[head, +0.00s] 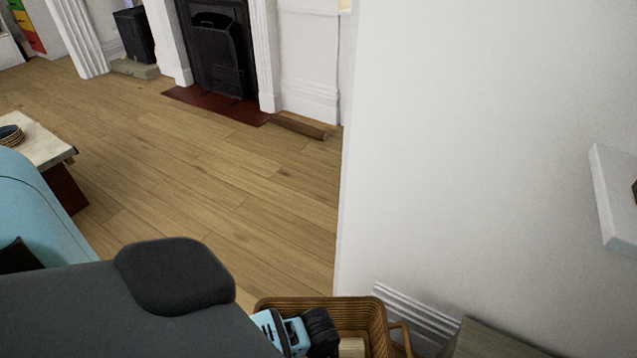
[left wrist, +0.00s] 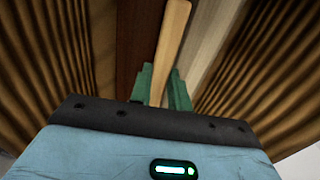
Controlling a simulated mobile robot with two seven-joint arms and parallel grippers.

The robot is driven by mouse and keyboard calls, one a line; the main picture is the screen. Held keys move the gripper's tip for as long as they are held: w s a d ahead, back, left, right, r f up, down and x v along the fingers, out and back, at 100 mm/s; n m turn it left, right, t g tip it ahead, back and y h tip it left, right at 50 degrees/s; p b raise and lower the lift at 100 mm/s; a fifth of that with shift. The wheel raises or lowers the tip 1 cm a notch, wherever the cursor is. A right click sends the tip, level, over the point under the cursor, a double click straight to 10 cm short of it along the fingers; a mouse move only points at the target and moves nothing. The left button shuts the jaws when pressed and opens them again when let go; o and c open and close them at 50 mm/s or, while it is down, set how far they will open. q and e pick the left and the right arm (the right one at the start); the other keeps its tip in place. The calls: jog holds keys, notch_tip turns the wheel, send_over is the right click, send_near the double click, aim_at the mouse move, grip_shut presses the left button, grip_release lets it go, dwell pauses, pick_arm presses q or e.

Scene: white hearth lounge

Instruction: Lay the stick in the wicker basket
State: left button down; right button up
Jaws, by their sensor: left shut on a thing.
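The wicker basket (head: 378,312) stands at the bottom middle of the head view, beside the white wall, and its lower part is cut off by the frame. My left gripper (left wrist: 163,85) reaches down into it, with ribbed wicker walls (left wrist: 65,70) on both sides in the left wrist view. Its green fingers are shut on the stick (left wrist: 173,45), a pale wooden rod that points away from the gripper between the walls. I cannot tell whether the stick touches the basket's bottom. In the head view my left wrist hides part of the basket. My right gripper is not in view.
A white wall (head: 460,150) rises right behind the basket, with a white shelf (head: 612,205) on it. A wooden surface (head: 500,342) lies right of the basket. A blue sofa (head: 40,205) and low table (head: 42,150) are left. The wooden floor (head: 200,165) toward the fireplace is clear.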

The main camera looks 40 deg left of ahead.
pick_arm(q)
jog(key=shift+f, duration=0.5)
jog(key=c, duration=1.3)
grip_release()
jog(key=shift+r, duration=0.1)
notch_tip(320, 180, up, 13)
jog(key=p, duration=0.3)
jog(key=shift+p, duration=0.4)
